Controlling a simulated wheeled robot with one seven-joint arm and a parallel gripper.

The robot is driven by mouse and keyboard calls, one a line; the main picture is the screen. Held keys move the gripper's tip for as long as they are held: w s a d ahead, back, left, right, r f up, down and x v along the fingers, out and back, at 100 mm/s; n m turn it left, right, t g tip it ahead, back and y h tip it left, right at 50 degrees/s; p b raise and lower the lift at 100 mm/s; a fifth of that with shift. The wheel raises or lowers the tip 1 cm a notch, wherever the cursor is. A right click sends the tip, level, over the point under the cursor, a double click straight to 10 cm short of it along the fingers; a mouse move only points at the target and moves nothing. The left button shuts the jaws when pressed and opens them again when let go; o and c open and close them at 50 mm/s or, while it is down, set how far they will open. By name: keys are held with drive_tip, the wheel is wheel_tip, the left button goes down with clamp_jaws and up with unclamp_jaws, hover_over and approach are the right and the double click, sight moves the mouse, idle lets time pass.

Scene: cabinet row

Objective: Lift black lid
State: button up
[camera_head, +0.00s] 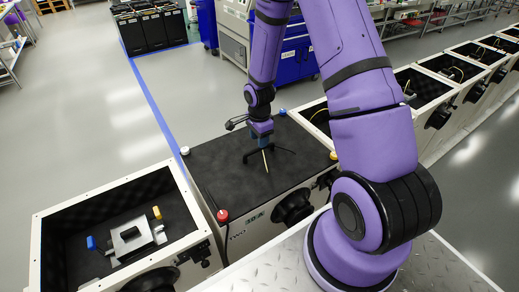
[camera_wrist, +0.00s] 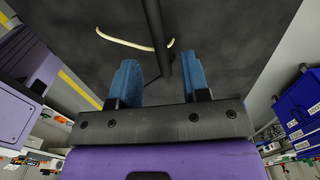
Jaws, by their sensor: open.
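The black lid (camera_head: 235,175) lies flat over the middle cabinet of the row, with a dark thin handle (camera_head: 282,150) on its top. My gripper (camera_head: 262,143) points down just above the lid, at the handle. In the wrist view my gripper (camera_wrist: 161,72) is open, with two blue fingers apart. The dark bar of the handle (camera_wrist: 156,35) runs into the space between them, nearer the right finger. Whether a finger touches it I cannot tell. The lid (camera_wrist: 225,45) fills the wrist background. A cream cord or strip (camera_wrist: 130,43) shows at the handle.
A red knob (camera_head: 222,215), a yellow knob (camera_head: 333,155), a white knob (camera_head: 185,150) and a blue knob (camera_head: 283,112) sit at the lid's corners. An open cabinet (camera_head: 50,215) holding a metal device (camera_head: 133,242) stands left. More open cabinets (camera_head: 470,50) continue right.

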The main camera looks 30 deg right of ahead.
drive_tip(key=shift+f, duration=2.35)
clamp_jaws()
drive_tip(key=shift+r, duration=0.1)
drive_tip(key=shift+r, duration=3.95)
